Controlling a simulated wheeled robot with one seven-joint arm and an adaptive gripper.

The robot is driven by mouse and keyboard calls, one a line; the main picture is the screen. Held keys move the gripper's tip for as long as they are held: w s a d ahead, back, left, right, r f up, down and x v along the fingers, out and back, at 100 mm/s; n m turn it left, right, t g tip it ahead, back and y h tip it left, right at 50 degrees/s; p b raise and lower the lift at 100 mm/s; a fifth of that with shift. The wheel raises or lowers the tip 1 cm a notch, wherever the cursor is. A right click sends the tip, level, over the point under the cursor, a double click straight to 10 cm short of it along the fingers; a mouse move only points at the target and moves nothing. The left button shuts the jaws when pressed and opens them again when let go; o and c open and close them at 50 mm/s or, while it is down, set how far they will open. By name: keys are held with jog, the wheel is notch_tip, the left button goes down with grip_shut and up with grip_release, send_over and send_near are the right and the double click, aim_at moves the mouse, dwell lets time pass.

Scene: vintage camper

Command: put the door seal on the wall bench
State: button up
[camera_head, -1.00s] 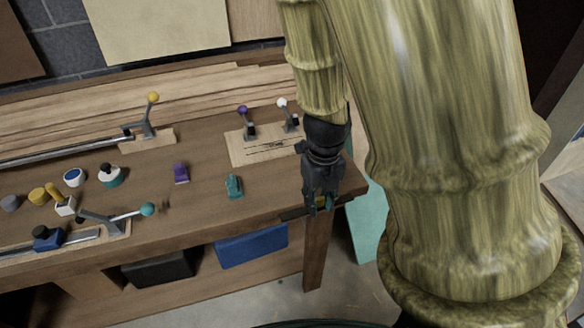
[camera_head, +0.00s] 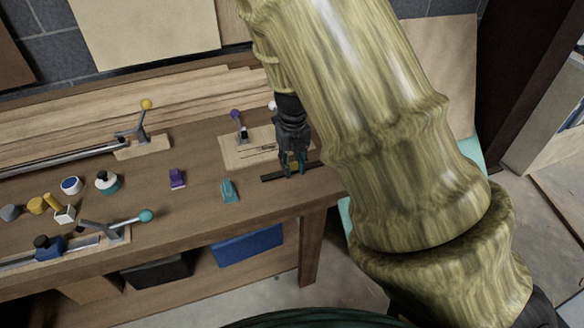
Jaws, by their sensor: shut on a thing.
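The door seal (camera_head: 273,178) is a thin dark strip near the right end of the wooden wall bench (camera_head: 205,226). My gripper (camera_head: 293,172) is shut on it, pointing down, with the strip reaching out to both sides of the fingers. The strip is over the bench top, inside the front edge. I cannot tell whether it touches the surface. My arm hides the bench's far right corner.
A teal item (camera_head: 229,190) and a purple item (camera_head: 177,178) stand left of the strip. A lever board (camera_head: 238,154) lies behind it. A blue bin (camera_head: 247,245) and a black bin (camera_head: 160,271) sit below. Bare bench top lies between the teal item and my gripper.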

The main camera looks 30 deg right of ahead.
aim_at(292, 171)
jog(key=shift+w+d+r, duration=0.1)
jog(key=shift+w+d, duration=0.05)
jog(key=shift+w, duration=0.3)
jog(key=shift+f+p, duration=0.7)
jog(key=shift+f, duration=1.2)
jog(key=o, duration=0.9)
jog(key=shift+f, duration=0.1)
notch_tip(292, 171, up, 12)
jog(key=b, duration=0.1)
jog(key=shift+b, duration=0.3)
